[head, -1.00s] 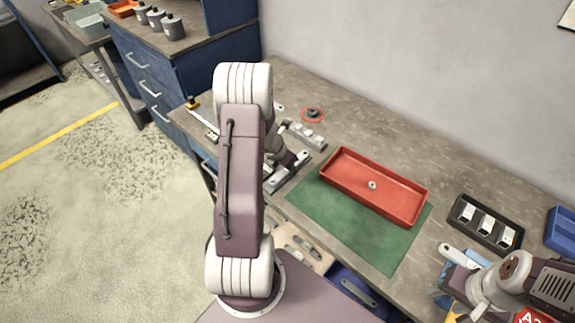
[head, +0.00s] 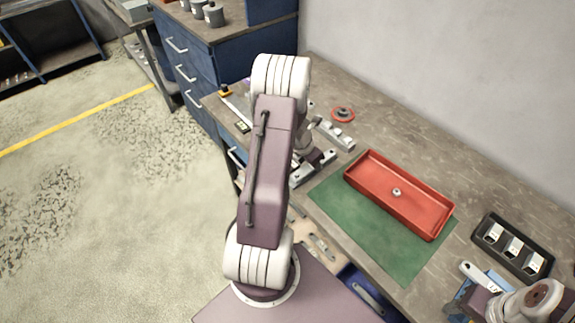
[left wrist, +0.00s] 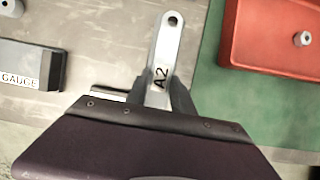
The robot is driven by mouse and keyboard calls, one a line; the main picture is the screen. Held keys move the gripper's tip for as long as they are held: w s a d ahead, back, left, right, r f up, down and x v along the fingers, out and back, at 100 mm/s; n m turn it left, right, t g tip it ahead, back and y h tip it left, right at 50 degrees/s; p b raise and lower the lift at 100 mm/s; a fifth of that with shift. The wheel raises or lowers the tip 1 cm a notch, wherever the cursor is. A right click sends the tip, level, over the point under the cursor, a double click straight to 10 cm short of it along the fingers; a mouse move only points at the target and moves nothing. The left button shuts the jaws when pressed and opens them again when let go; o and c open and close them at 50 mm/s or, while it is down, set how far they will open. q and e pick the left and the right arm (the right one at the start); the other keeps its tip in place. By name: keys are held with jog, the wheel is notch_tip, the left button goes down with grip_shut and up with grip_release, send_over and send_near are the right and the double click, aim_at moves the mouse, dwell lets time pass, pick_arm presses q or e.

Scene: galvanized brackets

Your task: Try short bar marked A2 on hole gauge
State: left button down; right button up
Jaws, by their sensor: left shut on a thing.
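My left gripper (left wrist: 165,100) is shut on a short light metal bar (left wrist: 166,50). The bar is marked A2 and has a round hole near its far end, pointing up in the left wrist view. A dark block labelled GAUGE (left wrist: 30,65) stands to the left, apart from the bar. In the head view a grey block with small studs (head: 333,133) lies just beyond my left arm and may be the same gauge. My left arm hides most of its gripper there.
A red tray (head: 425,232) holding a small nut (head: 397,192) stands on a green mat (head: 340,200). A black tray with several white-labelled pieces (head: 487,217) lies to the right. Bare bench lies along the wall.

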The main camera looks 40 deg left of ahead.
pick_arm(q)
jog(key=shift+r, duration=0.1)
notch_tip(320, 180, up, 4)
jog(key=p, duration=0.4)
dwell(0.4)
jog(key=shift+f, duration=0.2)
jog(key=shift+a+f+b, duration=0.1)
jog(key=shift+f+b, duration=0.3)
jog(key=shift+b, duration=0.1)
jog(key=shift+f, duration=0.15)
jog(key=shift+f+b, duration=0.35)
jog(key=shift+b, duration=0.1)
jog(key=shift+f+b, duration=1)
dwell(1.3)
